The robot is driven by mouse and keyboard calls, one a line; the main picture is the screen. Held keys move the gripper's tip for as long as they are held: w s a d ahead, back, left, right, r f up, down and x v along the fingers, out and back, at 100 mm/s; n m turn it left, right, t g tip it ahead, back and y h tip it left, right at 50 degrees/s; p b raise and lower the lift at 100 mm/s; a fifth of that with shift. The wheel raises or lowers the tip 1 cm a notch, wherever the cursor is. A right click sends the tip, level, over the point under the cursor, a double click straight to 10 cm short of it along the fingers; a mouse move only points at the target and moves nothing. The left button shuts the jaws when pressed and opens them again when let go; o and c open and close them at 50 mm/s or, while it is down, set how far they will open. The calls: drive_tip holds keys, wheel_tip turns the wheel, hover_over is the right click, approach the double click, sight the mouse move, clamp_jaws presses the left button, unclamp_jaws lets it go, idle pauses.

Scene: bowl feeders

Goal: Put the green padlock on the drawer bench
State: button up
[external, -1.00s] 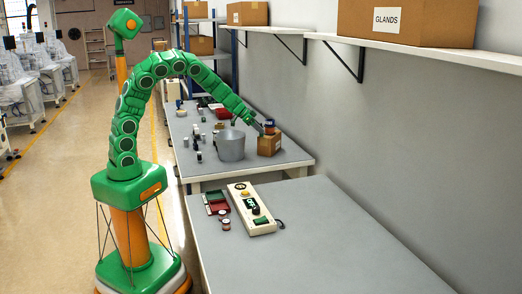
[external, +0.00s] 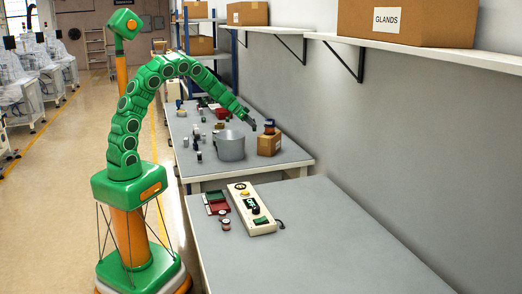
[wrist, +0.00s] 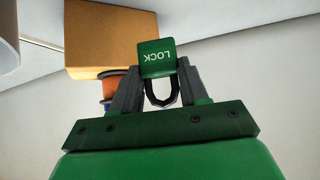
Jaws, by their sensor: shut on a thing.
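The green padlock (wrist: 155,58) shows in the wrist view, with LOCK in white letters on its body and a dark shackle. My gripper (wrist: 148,85) is shut on it, with a finger on either side of the shackle and the body out beyond the fingertips. In the external view my gripper (external: 253,126) hangs above the far grey bench (external: 285,157), close to a cardboard box and a grey pot. The padlock is too small to make out there. I cannot tell which bench has drawers.
The cardboard box (external: 268,147) carries a small blue and orange item (external: 270,127). The grey pot (external: 230,148) stands left of it, with several small items beyond. The near bench (external: 320,240) holds a cream control box (external: 251,208); its right side is clear. Shelves line the wall.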

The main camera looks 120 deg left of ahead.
drive_tip(key=shift+f, duration=5)
drive_tip(key=shift+f, duration=0.1)
drive_tip(key=o, duration=1.2)
drive_tip(key=shift+c, duration=0.2)
drive_tip(key=shift+r, duration=0.2)
drive_tip(key=v, duration=1.1)
drive_tip(key=shift+s+d+r, duration=0.2)
drive_tip(key=shift+r, duration=0.1)
